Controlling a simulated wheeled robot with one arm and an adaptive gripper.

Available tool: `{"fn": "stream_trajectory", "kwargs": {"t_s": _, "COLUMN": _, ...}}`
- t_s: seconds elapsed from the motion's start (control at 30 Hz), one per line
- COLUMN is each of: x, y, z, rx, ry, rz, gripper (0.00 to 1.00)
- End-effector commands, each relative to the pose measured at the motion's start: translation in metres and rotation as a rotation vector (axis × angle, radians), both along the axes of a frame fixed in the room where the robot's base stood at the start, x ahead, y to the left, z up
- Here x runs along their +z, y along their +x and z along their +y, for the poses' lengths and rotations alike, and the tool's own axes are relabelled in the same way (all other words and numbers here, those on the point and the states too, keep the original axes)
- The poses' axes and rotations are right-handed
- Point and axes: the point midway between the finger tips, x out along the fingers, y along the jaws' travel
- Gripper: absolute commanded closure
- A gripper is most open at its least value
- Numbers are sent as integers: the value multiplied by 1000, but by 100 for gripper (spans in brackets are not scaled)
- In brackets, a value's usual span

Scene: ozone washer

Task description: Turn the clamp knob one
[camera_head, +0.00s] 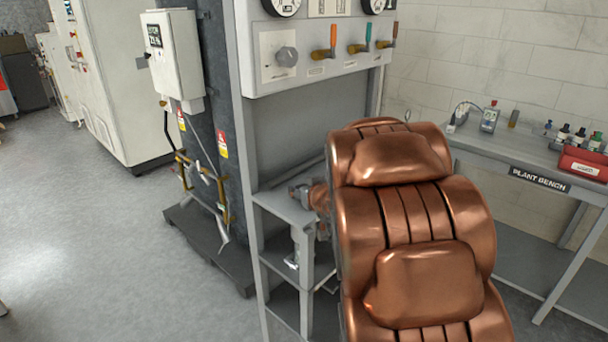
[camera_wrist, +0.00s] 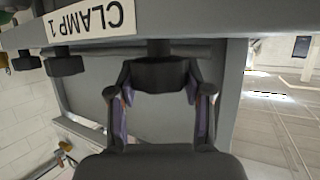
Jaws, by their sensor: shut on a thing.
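In the wrist view a dark round knob (camera_wrist: 160,74) hangs on a short stem under a grey rail. My gripper (camera_wrist: 160,92) has one finger on each side of this knob and is shut on it. A white label reading CLAMP 1 (camera_wrist: 92,20), upside down in this view, is on the rail to the left of the held knob. Another dark knob (camera_wrist: 67,65) sits under the rail farther left, with a third (camera_wrist: 26,61) beyond it. In the head view my copper-coloured arm hides much of the work area, and I cannot make out the knobs there.
The plant bench (camera_head: 540,180) is at right. Open floor (camera_head: 110,260) lies at left.

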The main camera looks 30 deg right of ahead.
Motion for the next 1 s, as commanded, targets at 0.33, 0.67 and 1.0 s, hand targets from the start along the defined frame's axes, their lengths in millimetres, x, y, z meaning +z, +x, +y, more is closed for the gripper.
{"fn": "stream_trajectory", "kwargs": {"t_s": 0.33, "x": 6, "y": -1, "z": -2, "rx": 195, "ry": 2, "rz": 4, "gripper": 85}}
{"fn": "stream_trajectory", "kwargs": {"t_s": 0.67, "x": 3, "y": 0, "z": -1, "rx": 393, "ry": -1, "rz": 3, "gripper": 85}}
{"fn": "stream_trajectory", "kwargs": {"t_s": 1.0, "x": 0, "y": 0, "z": -2, "rx": 625, "ry": -5, "rz": 3, "gripper": 85}}
